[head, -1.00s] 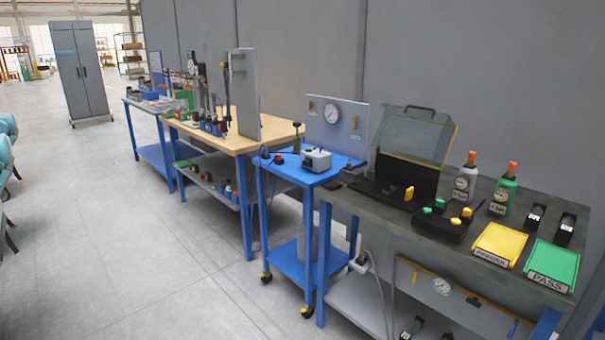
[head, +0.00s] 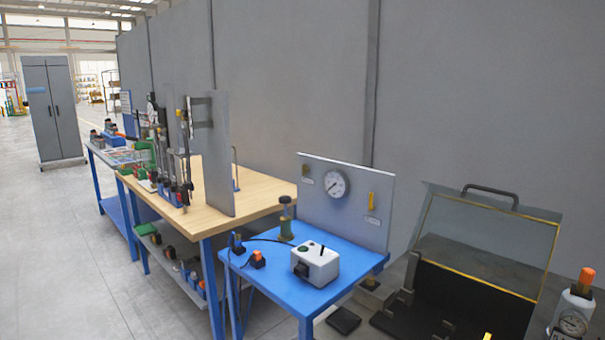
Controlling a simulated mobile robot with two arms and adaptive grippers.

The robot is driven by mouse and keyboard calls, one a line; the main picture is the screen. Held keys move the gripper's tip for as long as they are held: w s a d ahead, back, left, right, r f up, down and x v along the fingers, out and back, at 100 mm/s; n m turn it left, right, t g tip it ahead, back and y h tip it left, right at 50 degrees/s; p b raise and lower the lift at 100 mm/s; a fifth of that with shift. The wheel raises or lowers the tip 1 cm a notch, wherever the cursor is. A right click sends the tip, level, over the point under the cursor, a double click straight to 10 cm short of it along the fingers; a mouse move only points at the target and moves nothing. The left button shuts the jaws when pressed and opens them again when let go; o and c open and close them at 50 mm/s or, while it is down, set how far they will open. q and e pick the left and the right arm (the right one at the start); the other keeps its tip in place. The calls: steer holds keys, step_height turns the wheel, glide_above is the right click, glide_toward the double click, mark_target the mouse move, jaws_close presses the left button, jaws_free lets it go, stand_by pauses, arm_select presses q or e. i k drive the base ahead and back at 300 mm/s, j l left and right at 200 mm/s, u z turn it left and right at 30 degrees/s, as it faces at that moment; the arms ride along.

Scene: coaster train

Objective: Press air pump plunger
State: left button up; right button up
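A small green pump with a dark cap on top (head: 286,218), probably the air pump, stands upright at the back of the blue cart (head: 325,253). Its top looks raised on a thin stem above the green body. A dark hose runs near it. A white box (head: 316,264) with a green button and a short black lever stands in front of it on the cart. A grey panel with a round dial gauge (head: 335,184) rises behind. Neither of my grippers is in the head view.
A dark bench with an open clear-lidded case (head: 484,245) stands at the right. A wooden-topped workbench (head: 262,201) with fixtures stands left of the cart. Clear floor (head: 60,250) lies at the left. A grey wall runs behind.

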mark_target(285, 199)
steer(key=i+j+z, duration=0.15)
steer(key=i+j, duration=0.4)
steer(key=i, duration=0.25)
steer(key=i+j+z, duration=0.15)
steer(key=i+j, duration=0.45)
steer(key=i, duration=0.15)
